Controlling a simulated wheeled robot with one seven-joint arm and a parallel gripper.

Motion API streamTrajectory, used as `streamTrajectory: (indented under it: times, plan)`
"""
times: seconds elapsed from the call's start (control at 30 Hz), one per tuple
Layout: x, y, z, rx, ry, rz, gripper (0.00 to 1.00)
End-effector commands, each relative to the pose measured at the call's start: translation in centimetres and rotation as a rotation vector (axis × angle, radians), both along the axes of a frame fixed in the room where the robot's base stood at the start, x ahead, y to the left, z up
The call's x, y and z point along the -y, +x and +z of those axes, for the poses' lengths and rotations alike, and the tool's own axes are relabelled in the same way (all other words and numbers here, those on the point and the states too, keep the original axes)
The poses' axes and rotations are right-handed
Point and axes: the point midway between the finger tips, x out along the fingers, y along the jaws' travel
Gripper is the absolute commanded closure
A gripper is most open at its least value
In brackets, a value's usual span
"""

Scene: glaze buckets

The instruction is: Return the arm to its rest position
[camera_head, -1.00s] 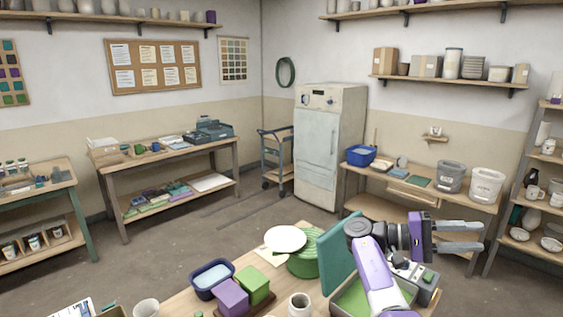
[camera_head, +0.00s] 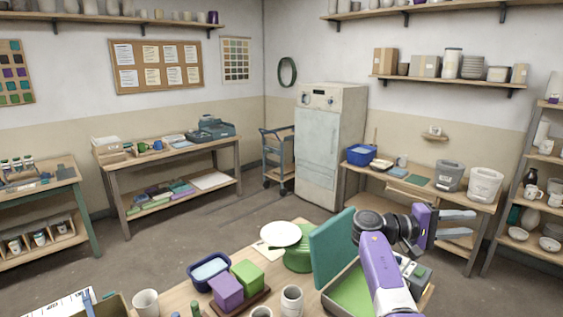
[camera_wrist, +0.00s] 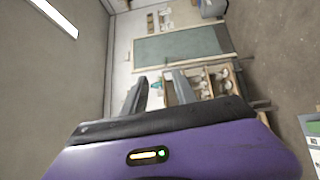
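My gripper (camera_head: 466,224) is at the right of the head view, at the end of my purple and black arm, pointing right. It is raised above the near worktable's right end, in front of the bench with the buckets. Its two grey fingers are apart with nothing between them. In the wrist view the fingers (camera_wrist: 158,88) also stand apart and empty, with a wall and shelving far beyond them. My arm hides part of the worktable's right end.
The near worktable (camera_head: 178,301) holds a blue tub (camera_head: 209,271), purple (camera_head: 227,289) and green (camera_head: 248,276) blocks, cups and an open green-lined box (camera_head: 350,292) close under my arm. A grey bucket (camera_head: 448,176) and white bucket (camera_head: 485,185) stand on the bench behind. The floor between is clear.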

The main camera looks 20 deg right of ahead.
Motion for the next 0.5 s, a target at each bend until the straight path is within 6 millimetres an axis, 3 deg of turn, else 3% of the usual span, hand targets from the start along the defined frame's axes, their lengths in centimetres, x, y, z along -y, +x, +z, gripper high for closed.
streamTrajectory:
  times: [0.17, 0.27, 0.37, 0.5]
  plan:
    - [0.8, 2.7, -4.6, 0.098, 0.071, 0.212, 0.66]
    - [0.1, 4.6, -8.6, 0.169, 0.123, 0.366, 0.66]
    - [-1.7, 6.3, -13.2, 0.251, 0.180, 0.535, 0.66]
    - [-6.2, 7.8, -19.6, 0.381, 0.265, 0.771, 0.66]
